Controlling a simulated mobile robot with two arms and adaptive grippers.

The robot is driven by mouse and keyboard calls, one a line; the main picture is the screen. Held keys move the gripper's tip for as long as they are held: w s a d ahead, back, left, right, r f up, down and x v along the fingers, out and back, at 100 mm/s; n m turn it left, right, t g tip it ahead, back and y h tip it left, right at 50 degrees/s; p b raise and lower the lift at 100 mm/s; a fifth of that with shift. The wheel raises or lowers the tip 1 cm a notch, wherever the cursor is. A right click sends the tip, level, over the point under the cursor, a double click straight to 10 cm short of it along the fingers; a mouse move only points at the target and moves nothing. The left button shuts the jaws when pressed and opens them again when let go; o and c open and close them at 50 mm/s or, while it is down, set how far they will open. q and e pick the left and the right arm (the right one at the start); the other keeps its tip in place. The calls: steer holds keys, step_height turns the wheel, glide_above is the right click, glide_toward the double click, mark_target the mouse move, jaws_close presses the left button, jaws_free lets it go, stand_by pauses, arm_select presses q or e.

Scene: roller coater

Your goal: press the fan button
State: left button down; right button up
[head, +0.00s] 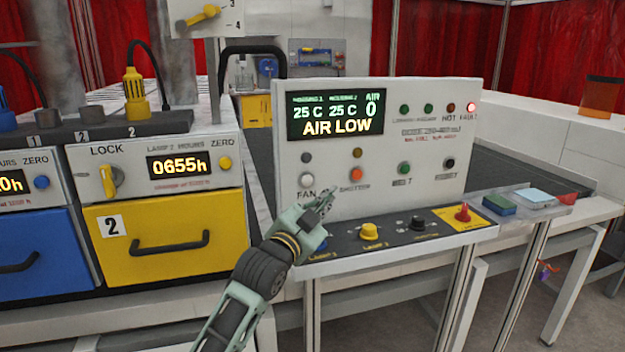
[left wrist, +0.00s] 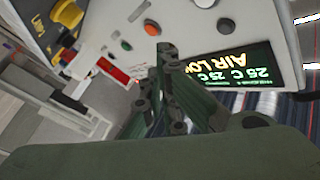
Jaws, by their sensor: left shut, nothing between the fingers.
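The white fan button (head: 306,180) is on the upright grey control panel, above the FAN label and below the AIR LOW display. It also shows at the top edge of the left wrist view (left wrist: 205,3). My left gripper (head: 327,197) is shut and empty, in front of the panel. In the head view its tips are just right of and below the fan button. In the left wrist view the tips (left wrist: 164,50) appear to the left of the button, over the panel. I cannot tell how far they are from the panel face. My right gripper is not in view.
An orange igniter button (head: 355,174), a green mist button (head: 404,168) and a dark reset button (head: 449,163) share the panel. A sloping ledge below has a yellow knob (head: 370,231) and a red switch (head: 462,213). A yellow drawer (head: 165,240) stands left.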

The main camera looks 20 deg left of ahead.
mark_target(313, 181)
arm_select(q)
steer(key=shift+w+r, duration=0.1)
steer(key=shift+r, duration=0.5)
steer(key=shift+w, duration=0.1)
steer(key=w+a+b, duration=0.1)
steer(key=w, duration=0.1)
steer(key=w+a+b, duration=0.1)
steer(key=w+a, duration=0.1)
steer(key=w+a+b, duration=0.1)
steer(key=w+a, duration=0.1)
steer(key=w, duration=0.1)
steer(key=shift+w, duration=0.1)
stand_by(1.2)
